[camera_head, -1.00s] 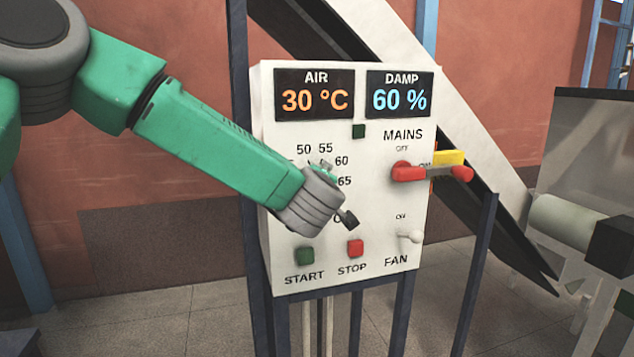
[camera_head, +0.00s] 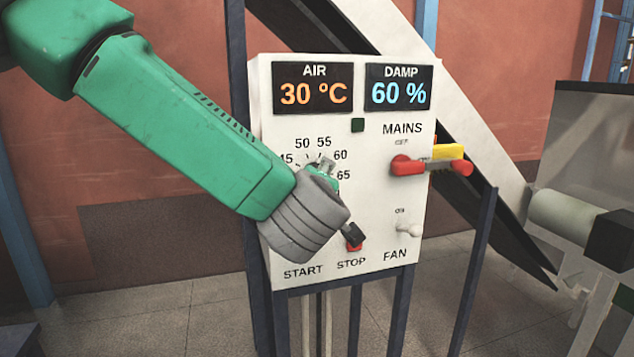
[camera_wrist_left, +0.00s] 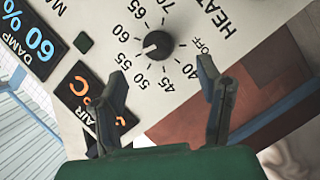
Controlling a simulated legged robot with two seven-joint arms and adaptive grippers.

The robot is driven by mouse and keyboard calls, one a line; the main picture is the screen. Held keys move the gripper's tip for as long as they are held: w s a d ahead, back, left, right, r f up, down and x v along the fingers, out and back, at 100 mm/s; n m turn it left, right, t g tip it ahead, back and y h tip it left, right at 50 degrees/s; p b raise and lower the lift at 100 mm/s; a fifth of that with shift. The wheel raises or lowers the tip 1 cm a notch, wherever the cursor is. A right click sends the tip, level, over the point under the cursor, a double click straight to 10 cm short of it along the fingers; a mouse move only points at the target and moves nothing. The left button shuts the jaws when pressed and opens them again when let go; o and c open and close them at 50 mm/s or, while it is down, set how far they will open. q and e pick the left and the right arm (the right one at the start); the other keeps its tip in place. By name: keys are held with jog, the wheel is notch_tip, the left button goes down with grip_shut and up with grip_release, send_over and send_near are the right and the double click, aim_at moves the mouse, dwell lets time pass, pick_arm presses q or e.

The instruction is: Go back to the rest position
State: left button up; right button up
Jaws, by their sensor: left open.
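My left arm comes in from the left in the head view. Its gripper (camera_head: 340,200) is open and empty in front of the control panel (camera_head: 385,225). One finger covers part of the temperature scale and the other is over the red STOP button (camera_head: 354,247). In the left wrist view the open fingers (camera_wrist_left: 163,85) stand apart with nothing between them. In the head view the wrist hides the knob and the START button. My right gripper is not in view.
The panel carries the AIR display (camera_head: 313,88) at 30 °C and the DAMP display (camera_head: 399,88) at 60 %. The red MAINS handle (camera_head: 408,166) and white FAN switch (camera_head: 409,230) are right of the gripper. A machine with a pale roller (camera_head: 565,215) stands farther right.

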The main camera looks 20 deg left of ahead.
pick_arm(q)
jog(key=shift+v, duration=1)
jog(key=shift+f, duration=0.15)
